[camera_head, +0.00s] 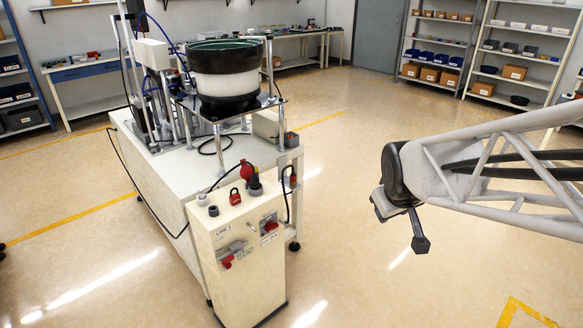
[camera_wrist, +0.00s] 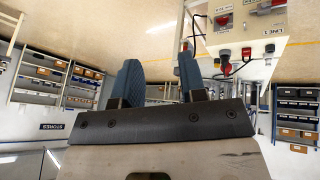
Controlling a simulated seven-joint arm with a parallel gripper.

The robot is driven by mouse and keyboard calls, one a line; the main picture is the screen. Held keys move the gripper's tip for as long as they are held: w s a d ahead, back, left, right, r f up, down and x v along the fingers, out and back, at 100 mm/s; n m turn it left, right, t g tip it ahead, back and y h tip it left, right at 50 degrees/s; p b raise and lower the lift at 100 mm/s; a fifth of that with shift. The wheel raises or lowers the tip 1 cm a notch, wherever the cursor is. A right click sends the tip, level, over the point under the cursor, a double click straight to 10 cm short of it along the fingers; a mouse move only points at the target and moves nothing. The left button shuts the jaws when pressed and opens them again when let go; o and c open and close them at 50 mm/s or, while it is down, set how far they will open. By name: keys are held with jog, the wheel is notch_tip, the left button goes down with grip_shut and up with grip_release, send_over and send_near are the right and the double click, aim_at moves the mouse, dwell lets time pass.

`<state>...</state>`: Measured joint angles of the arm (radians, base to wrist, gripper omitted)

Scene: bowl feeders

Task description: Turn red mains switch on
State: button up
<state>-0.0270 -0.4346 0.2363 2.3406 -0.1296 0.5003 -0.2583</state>
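The white control cabinet (camera_head: 240,285) stands at the front of the machine and carries two red switches. One red switch (camera_head: 228,262) sits on a grey plate at the lower left of its face. The other red switch (camera_head: 270,226) is at the upper right, and it also shows in the wrist view (camera_wrist: 224,20), where the cabinet appears upside down. I cannot read which label says mains, or the handle positions clearly. My gripper (camera_head: 401,222) is open and empty in the air, well right of the cabinet; its two fingers (camera_wrist: 160,80) stand apart in the wrist view.
A red padlock (camera_head: 235,197) and a red plug-like part (camera_head: 246,170) are on the cabinet top. The bowl feeder (camera_head: 225,75) stands on the machine behind, with loose cables. Shelves (camera_head: 440,45) are at the back. The floor between gripper and cabinet is clear.

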jog(key=w+a+f+n+t+y, duration=0.1)
jog(key=w+a+f+n+t, duration=0.25)
jog(key=w, duration=0.65)
jog(key=w+a+f+n+y, duration=0.1)
jog(key=w+a+f+n, duration=0.25)
jog(key=w+f, duration=0.45)
jog(key=w+a+f+n+t+y, duration=0.25)
jog(key=w+f+n, duration=0.2)
jog(key=w, duration=0.65)
jog(key=w+a+f+n+y, duration=0.2)
jog(key=w+a+f, duration=0.15)
jog(key=f, duration=0.25)
jog(key=w+a+f+n+y, duration=0.1)
jog(key=w+a+f+n, duration=0.2)
jog(key=f, duration=0.4)
jog(key=n+t+y, duration=0.1)
jog(key=n+y, duration=0.5)
send_near(271, 227)
jog(key=shift+w+f, duration=0.2)
jog(key=shift+w, duration=0.1)
jog(key=shift+w, duration=0.1)
jog(key=x, duration=0.7)
jog(key=shift+w+a, duration=0.25)
jog(key=shift+f, duration=0.1)
grip_shut()
